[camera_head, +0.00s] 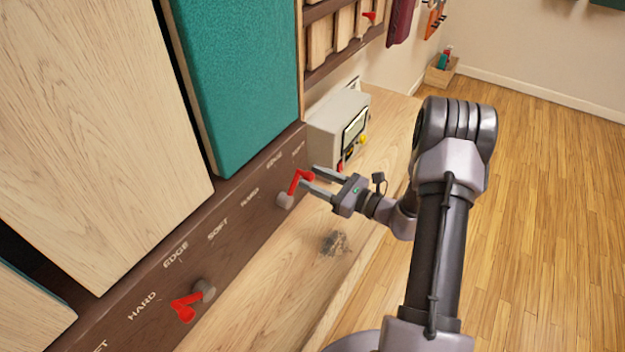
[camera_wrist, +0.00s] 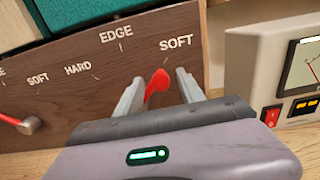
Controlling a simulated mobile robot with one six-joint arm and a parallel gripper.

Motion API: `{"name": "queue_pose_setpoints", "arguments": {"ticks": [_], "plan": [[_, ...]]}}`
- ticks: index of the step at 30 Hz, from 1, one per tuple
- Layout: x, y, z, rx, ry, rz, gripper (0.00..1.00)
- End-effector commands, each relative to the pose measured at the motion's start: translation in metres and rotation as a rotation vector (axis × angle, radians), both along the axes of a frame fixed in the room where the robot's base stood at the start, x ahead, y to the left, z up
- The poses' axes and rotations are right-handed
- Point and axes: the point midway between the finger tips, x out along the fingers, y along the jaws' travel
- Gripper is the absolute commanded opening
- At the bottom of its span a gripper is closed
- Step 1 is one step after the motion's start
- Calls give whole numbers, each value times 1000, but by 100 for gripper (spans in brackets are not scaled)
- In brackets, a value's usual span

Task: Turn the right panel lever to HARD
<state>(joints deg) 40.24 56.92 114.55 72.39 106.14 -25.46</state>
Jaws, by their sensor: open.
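The right panel lever (camera_head: 296,181) is a red handle on a grey hub, on the dark wooden panel strip (camera_head: 262,222). It leans to the upper right, toward the right-hand SOFT mark. In the wrist view its red tip (camera_wrist: 158,79) stands below the SOFT label (camera_wrist: 177,43); its hub is hidden. The lever's HARD label (camera_wrist: 78,69) is to the left, with the EDGE label (camera_wrist: 116,34) between. My gripper (camera_head: 308,178) is open, with one finger on each side of the lever's red end. I cannot tell whether either finger touches it.
A second red lever (camera_head: 184,306) is further left on the same strip and points left. A grey meter box (camera_head: 335,125) with a red switch (camera_wrist: 271,115) stands close to the right of my gripper. The wooden bench top (camera_head: 290,270) below is mostly clear.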

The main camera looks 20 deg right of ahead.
Motion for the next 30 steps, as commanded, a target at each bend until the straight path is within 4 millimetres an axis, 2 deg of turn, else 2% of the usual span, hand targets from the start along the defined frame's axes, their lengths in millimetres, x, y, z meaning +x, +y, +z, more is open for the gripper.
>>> {"name": "queue_pose_setpoints", "arguments": {"ticks": [4, 11, 18, 30], "plan": [[8, 5, 0, 0, 0, 1, 46], [8, 6, 1, 0, 0, 0, 46], [8, 5, 0, 0, 0, 0, 1], [8, 5, 0, 1, 1, 0, 0]]}}
